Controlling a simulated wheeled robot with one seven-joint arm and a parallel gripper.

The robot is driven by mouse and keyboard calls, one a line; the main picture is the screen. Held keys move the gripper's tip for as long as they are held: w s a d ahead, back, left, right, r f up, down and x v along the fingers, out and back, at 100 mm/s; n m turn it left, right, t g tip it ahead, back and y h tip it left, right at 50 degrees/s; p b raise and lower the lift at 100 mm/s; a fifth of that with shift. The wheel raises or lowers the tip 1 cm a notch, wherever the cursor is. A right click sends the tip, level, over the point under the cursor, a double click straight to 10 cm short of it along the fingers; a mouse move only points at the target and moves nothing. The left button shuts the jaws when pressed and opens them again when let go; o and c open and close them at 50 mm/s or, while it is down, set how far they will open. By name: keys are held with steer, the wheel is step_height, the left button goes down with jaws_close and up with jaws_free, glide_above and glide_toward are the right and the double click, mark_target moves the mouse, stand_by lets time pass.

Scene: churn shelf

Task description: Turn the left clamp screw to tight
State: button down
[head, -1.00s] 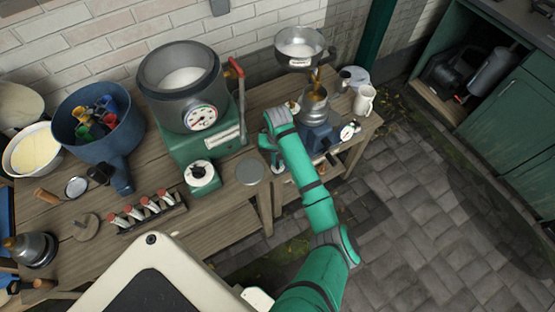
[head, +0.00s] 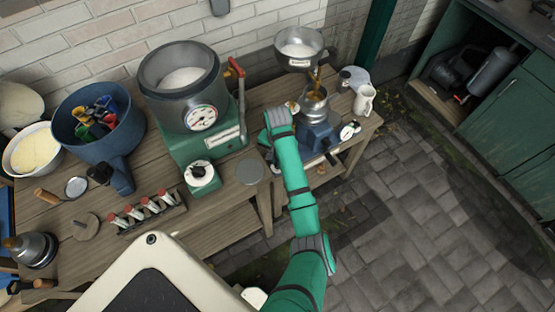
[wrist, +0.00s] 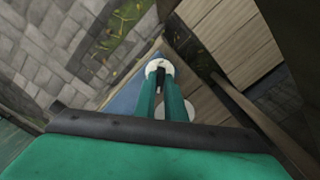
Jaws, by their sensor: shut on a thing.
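In the wrist view, the two green fingers of my gripper (wrist: 160,80) are closed together on a small pale round part with a dark middle, which I take to be the left clamp screw (wrist: 160,65). The fingers hide much of it, and I cannot read how tight it is. A blue surface (wrist: 126,96) lies beside the fingers. In the head view, the blue machine (head: 319,136) stands at the bench's right end, a metal bowl (head: 314,103) on top. The end of my arm is at its left side, hiding the clamp there.
A white jug (head: 364,101) and a small dial (head: 349,131) stand right of the machine. A green machine with a clear drum (head: 180,78) and a round grey plate (head: 250,172) are to the left. Paved floor at right is open.

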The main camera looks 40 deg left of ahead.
steer(key=c, duration=1.8)
jaws_free()
steer(key=shift+r, duration=0.1)
steer(key=r, duration=0.7)
steer(key=shift+w, duration=0.2)
steer(key=shift+s+d+r, duration=0.1)
steer(key=shift+s+r, duration=0.1)
steer(key=shift+r, duration=1.65)
